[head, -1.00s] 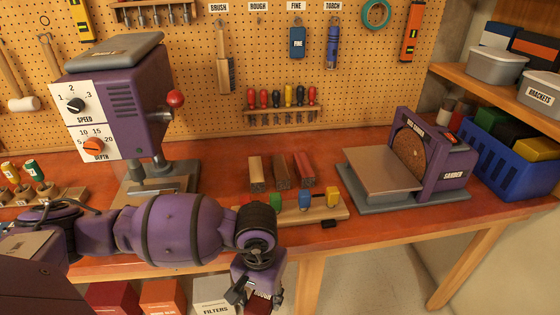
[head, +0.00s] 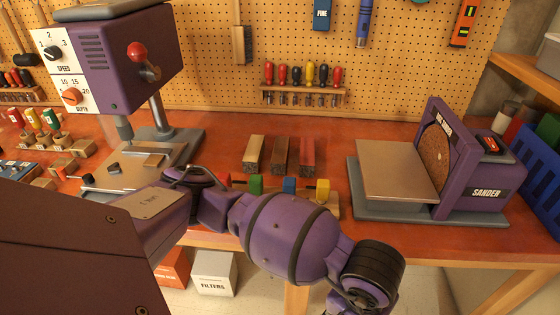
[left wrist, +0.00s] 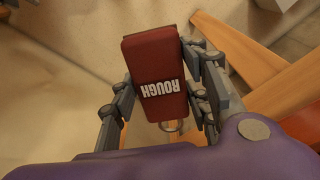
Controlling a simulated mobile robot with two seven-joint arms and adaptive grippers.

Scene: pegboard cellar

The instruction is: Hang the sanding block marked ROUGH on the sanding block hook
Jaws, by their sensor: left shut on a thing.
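The sanding block marked ROUGH (left wrist: 155,65) is dark red with white lettering and shows in the left wrist view, with a metal ring at its near end. My left gripper (left wrist: 163,82) is shut on it, fingers on both sides. In the head view my left arm comes in from the left and runs to the bottom edge; the gripper and block are below the picture. The sanding block hook is out of view above the head view's top edge. The blue FINE block (head: 321,15) hangs on the pegboard. My right gripper is not in view.
A drill press (head: 110,60) stands on the left of the bench, a disc sander (head: 470,180) on the right. Screwdrivers (head: 296,75) hang on the pegboard (head: 200,60).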

